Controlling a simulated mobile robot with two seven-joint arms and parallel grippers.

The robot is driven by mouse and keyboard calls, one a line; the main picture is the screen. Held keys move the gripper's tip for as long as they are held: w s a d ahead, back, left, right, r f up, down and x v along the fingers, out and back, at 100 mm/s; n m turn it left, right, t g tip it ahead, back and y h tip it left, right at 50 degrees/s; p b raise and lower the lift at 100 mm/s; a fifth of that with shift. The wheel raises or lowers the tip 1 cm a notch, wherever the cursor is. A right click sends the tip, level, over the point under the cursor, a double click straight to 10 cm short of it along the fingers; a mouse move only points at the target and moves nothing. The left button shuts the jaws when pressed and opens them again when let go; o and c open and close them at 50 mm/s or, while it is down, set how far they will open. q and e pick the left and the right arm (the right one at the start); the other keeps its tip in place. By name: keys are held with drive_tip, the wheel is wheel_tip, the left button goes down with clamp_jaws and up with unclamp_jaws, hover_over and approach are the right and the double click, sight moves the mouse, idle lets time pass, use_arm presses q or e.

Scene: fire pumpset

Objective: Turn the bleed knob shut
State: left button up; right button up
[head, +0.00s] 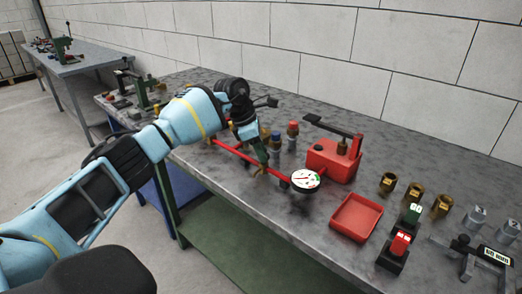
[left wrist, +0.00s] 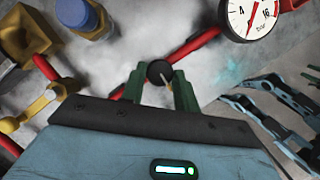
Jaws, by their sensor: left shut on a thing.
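The bleed knob (left wrist: 159,72) is a small round black knob with a pale pointer mark, on the red pipe (left wrist: 195,45). My left gripper (left wrist: 161,88) has its green fingers on either side of the knob, shut on it. In the head view my left gripper (head: 263,160) reaches down to the red pipe (head: 232,150), left of the gauge, and hides the knob.
A red pump box (head: 330,160) with a lever stands behind the gauge. A red tray (head: 356,217), brass fittings (head: 414,194) and a switch block (head: 398,245) are to the right. Blue- and red-capped parts (head: 292,136) stand close behind my gripper. The bench front is clear.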

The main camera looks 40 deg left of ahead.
use_arm(q)
drive_tip(key=o, duration=1)
drive_tip(key=shift+c, duration=0.2)
drive_tip(key=v, duration=0.7)
drive_tip(key=shift+r, duration=0.35)
drive_tip(key=shift+s+a+f, duration=0.1)
drive_tip(key=shift+s+a, duration=0.05)
